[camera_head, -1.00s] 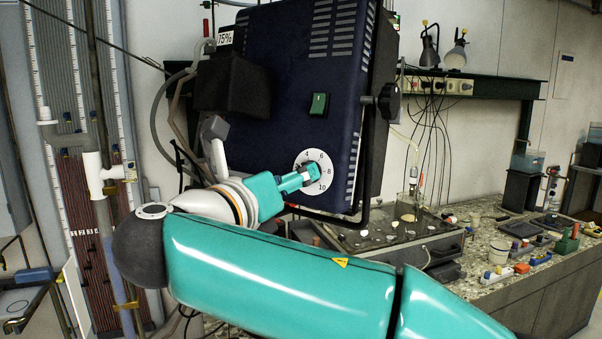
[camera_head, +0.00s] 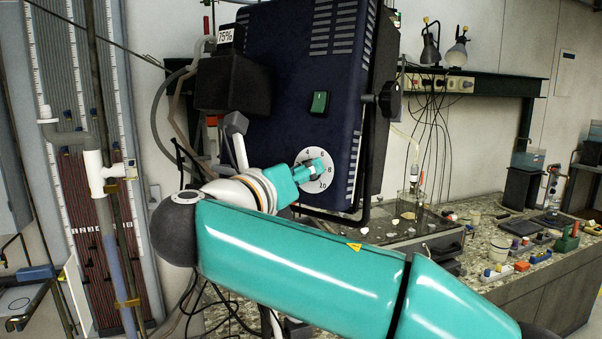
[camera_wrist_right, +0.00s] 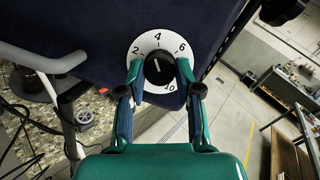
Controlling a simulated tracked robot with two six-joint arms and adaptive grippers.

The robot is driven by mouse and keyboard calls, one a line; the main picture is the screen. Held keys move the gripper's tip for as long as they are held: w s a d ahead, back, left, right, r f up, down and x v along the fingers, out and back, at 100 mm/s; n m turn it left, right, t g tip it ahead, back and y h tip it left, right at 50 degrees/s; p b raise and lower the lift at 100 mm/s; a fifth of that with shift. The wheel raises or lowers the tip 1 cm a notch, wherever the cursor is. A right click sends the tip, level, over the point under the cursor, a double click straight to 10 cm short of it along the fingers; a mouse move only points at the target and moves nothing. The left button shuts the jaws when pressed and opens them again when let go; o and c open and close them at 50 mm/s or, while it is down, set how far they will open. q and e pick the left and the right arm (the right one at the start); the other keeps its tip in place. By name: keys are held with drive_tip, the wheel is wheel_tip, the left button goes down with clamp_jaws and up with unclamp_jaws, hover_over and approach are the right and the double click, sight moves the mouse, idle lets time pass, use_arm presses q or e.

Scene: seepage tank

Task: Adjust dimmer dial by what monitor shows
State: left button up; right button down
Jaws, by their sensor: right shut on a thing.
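A large dark blue lamp housing (camera_head: 285,90) fills the middle of the head view. Its white dimmer dial (camera_head: 309,152) sits near the lower right of the face; in the right wrist view the dial (camera_wrist_right: 146,46) shows 2, 4, 6 and 10. My right gripper (camera_head: 308,170) is at the dial. In the right wrist view its fingers (camera_wrist_right: 159,73) are shut on the black knob (camera_wrist_right: 158,67), one finger on each side. The knob's faint white mark appears to point near 4. My left gripper is out of view.
A green switch (camera_head: 320,103) is above the dial, and a black side knob (camera_head: 390,99) is at the housing's right. A cluttered bench (camera_head: 520,240) stands right. Pipes and a white valve (camera_head: 97,172) stand left. Cables hang below my right arm.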

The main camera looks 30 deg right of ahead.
drive_tip(key=shift+m+p, duration=0.3)
drive_tip(key=shift+m, duration=0.2)
drive_tip(key=shift+w+a+f+m+g+h+p, duration=0.15)
drive_tip(key=shift+m+g+p, duration=0.65)
drive_tip(key=shift+m, duration=1.75)
drive_tip(key=shift+d+r+m+g+h+p, duration=0.15)
drive_tip(key=shift+m+g+p, duration=0.65)
drive_tip(key=shift+m, duration=1.8)
drive_tip(key=shift+w+a+f+m+g+h+p, duration=0.15)
drive_tip(key=shift+m+g+p, duration=0.65)
drive_tip(key=shift+m, duration=1.75)
drive_tip(key=c, duration=0.8)
unclamp_jaws()
